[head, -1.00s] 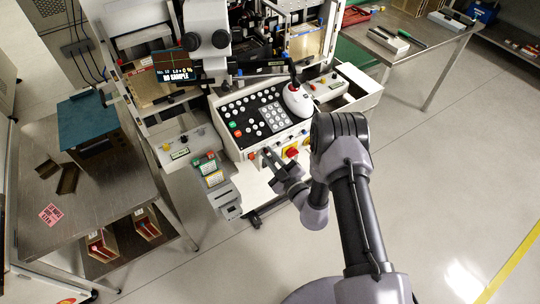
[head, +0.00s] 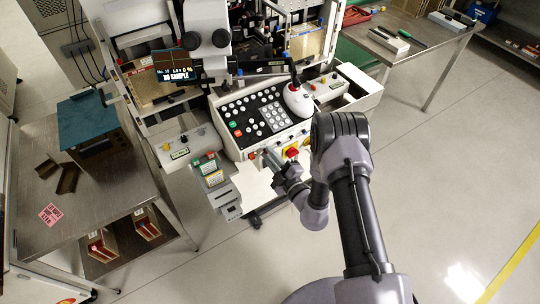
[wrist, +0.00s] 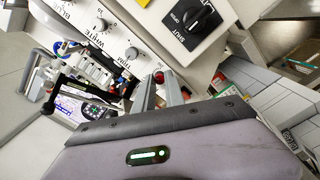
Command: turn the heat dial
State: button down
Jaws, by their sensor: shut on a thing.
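My gripper (head: 268,153) reaches the front panel of the machine, just below the keypad console. In the wrist view its two grey fingers (wrist: 160,82) are shut at the panel face, with a small red part (wrist: 158,75) at their tips. The heat dial appears to be what they hold; the fingers hide most of it, and no label for it can be read.
A black dial marked SHUT (wrist: 193,18) and small knobs marked WHITE and TRIM (wrist: 131,53) are close by. A yellow and red button (head: 291,152) sits right of my gripper. A side table (head: 90,205) stands at left; open floor lies at right.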

jog(key=c, duration=1.4)
grip_release()
jog(key=p+v, duration=0.3)
jog(key=v, duration=1.4)
jog(key=shift+s, duration=0.2)
jog(key=shift+d, duration=0.15)
